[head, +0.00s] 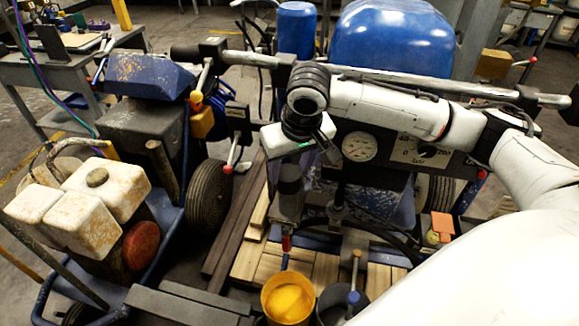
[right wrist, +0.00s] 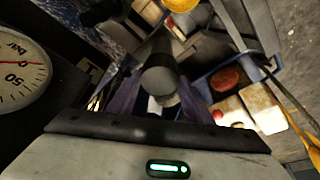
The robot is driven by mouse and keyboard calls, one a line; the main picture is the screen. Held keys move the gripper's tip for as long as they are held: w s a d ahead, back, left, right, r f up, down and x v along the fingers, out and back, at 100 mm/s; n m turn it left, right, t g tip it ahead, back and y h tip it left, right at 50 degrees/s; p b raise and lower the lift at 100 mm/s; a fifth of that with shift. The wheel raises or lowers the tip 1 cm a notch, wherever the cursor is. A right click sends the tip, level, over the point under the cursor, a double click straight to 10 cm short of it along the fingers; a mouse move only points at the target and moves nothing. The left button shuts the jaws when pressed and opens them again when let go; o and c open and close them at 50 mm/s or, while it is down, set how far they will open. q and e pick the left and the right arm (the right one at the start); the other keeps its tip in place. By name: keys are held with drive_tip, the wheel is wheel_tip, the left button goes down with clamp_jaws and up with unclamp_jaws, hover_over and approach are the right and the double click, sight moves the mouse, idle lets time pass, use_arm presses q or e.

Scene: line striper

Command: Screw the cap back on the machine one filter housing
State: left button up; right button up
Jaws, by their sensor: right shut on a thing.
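My right gripper (head: 290,160) points down at the top of the upright grey filter housing (head: 289,204), just left of the pressure gauge. In the right wrist view its fingers (right wrist: 158,98) are shut around a dark round piece (right wrist: 160,72), which looks like the cap. The head view mostly hides this piece behind the gripper. It is in line with the housing, but I cannot tell whether it is seated or threaded. My left gripper is not in view.
A pressure gauge (head: 359,146) sits close right of the gripper. A metal rail (head: 440,87) runs behind the arm. A blue tank (head: 393,45) stands behind. A yellow bucket (head: 288,298) stands below the housing. Another machine with white jugs (head: 75,219) is at left.

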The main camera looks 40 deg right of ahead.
drive_tip(key=shift+f, duration=0.15)
idle(0.4)
drive_tip(key=o, duration=1.1)
drive_tip(key=shift+c, duration=0.7)
